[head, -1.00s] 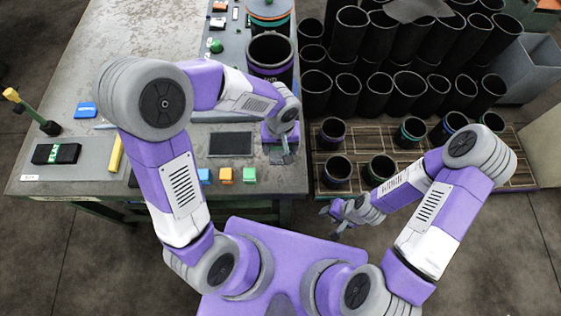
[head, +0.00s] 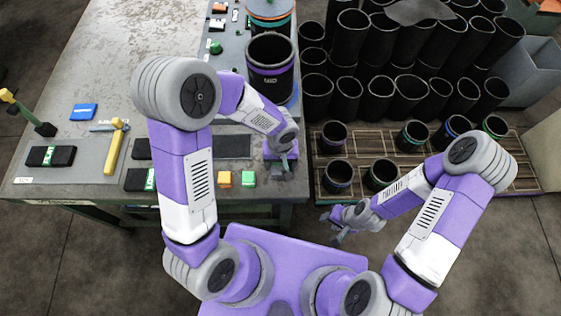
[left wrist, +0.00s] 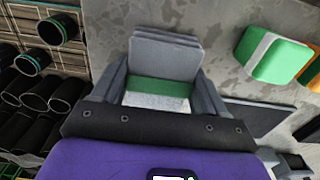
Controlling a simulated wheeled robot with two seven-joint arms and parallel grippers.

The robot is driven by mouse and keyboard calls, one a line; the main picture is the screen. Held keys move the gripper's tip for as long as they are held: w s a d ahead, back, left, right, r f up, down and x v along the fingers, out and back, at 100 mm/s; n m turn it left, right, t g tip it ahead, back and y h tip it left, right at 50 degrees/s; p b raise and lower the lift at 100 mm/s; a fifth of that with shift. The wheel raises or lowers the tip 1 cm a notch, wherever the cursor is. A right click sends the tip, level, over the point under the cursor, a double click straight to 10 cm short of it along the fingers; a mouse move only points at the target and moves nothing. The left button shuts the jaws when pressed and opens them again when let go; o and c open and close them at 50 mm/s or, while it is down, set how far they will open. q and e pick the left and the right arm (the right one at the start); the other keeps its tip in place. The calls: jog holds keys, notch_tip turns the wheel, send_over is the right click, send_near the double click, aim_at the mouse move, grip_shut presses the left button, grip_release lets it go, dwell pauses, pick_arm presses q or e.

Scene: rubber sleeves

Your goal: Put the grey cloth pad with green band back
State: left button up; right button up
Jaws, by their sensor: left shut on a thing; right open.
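The grey cloth pad (left wrist: 166,54) with its green band (left wrist: 158,89) is between the two fingers of my left gripper in the left wrist view. It looks like a stack of folded grey layers, with a pale part below the band. My left gripper (head: 279,170) is shut on it, over the table's front right corner in the head view. The pad is small and hard to make out there. Whether it touches the table, I cannot tell. My right gripper (head: 338,228) is open and empty, low in front of the crate of sleeves.
A banded black sleeve (head: 270,80) stands behind my left gripper. Sleeves stand in the crate (head: 460,180) on the right.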

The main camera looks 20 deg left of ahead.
pick_arm(q)
jog(key=o, duration=1)
jog(key=shift+r, duration=0.1)
notch_tip(320, 180, up, 12)
jog(key=p, duration=0.3)
jog(key=shift+p, duration=0.3)
